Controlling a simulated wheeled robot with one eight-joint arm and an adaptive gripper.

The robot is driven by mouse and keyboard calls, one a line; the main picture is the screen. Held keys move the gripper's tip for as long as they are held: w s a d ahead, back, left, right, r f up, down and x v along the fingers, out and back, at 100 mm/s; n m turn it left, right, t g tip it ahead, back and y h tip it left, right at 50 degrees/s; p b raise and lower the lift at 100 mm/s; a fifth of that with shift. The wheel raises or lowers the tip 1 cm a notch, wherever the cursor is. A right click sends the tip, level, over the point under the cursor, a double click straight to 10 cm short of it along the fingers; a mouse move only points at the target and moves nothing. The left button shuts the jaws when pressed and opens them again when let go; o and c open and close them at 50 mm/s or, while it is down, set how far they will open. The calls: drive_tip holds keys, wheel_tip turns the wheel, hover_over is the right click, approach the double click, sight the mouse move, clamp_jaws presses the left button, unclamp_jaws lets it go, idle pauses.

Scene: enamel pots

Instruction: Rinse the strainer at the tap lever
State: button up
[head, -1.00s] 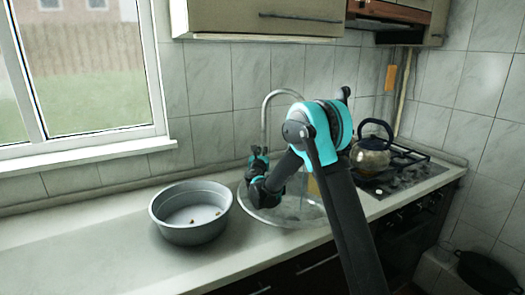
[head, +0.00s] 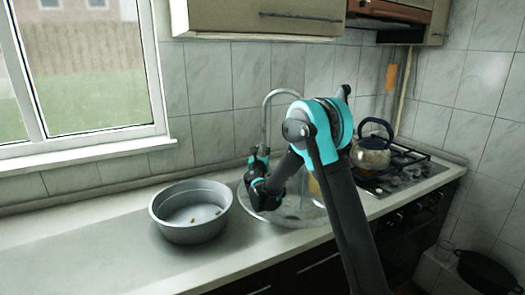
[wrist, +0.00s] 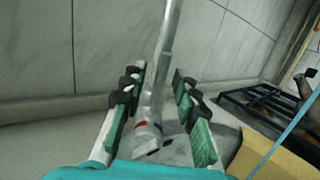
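The grey metal tap shows in the head view (head: 266,112) as a curved spout over the round steel sink (head: 302,216). In the wrist view the tap (wrist: 150,125), with a red and a blue mark near its base, stands between my fingers. My gripper (head: 258,158) is over the left part of the sink, close to the tap. In the wrist view my gripper (wrist: 158,92) is open, its green pads apart on either side of the tap, with visible gaps. I cannot make out a strainer; my arm hides part of the sink.
A grey round pan (head: 175,231) with small bits inside stands on the counter left of the sink. A kettle (head: 371,158) stands on the hob to the right. A tan block (wrist: 262,157) lies close to my gripper's right side. The counter at left is clear.

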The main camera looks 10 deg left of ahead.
drive_tip(key=s+f, duration=0.1)
drive_tip(key=s, duration=0.9)
drive_tip(key=shift+s, duration=0.3)
drive_tip(key=shift+d+f, duration=0.1)
drive_tip(key=shift+c, duration=0.6)
